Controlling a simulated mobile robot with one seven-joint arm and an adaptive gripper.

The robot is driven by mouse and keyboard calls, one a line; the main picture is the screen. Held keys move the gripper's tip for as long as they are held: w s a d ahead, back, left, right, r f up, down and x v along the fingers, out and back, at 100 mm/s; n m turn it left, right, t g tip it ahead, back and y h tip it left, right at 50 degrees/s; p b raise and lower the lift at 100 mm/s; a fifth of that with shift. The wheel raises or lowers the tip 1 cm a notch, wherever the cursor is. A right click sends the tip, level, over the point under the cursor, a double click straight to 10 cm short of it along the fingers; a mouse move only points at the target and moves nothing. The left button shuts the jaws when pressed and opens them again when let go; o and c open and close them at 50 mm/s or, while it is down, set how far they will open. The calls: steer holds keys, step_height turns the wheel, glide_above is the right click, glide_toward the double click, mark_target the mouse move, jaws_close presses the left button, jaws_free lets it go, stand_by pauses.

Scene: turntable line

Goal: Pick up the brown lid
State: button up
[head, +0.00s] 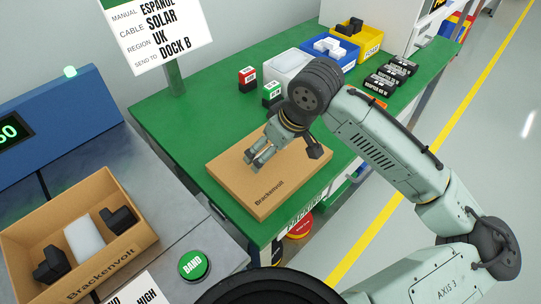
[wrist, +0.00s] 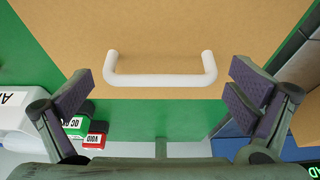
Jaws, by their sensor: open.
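The brown lid (head: 283,179), marked "Brackenvolt", lies flat on the green table in the head view. In the wrist view the lid (wrist: 60,35) fills the upper middle, and its white bar handle (wrist: 160,81) runs across the picture. My gripper (head: 257,160) is over the lid and hides its handle in the head view. In the wrist view my gripper (wrist: 160,92) is open and empty, with one purple-padded finger to either side of the handle, apart from it. The height left between fingers and handle is hard to tell.
An open brown box (head: 125,262) with black parts and a white item stands at the left, beside a green BAND button (head: 193,265). Red (head: 247,77) and green (head: 272,94) blocks, a white bin (head: 285,68), blue and yellow bins, and black boxes (head: 390,75) stand farther back.

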steer(key=shift+w+a+f, duration=0.1)
steer(key=shift+w+f, duration=0.05)
steer(key=shift+f, duration=0.3)
steer(key=c, duration=0.9)
steer(key=shift+c, duration=0.2)
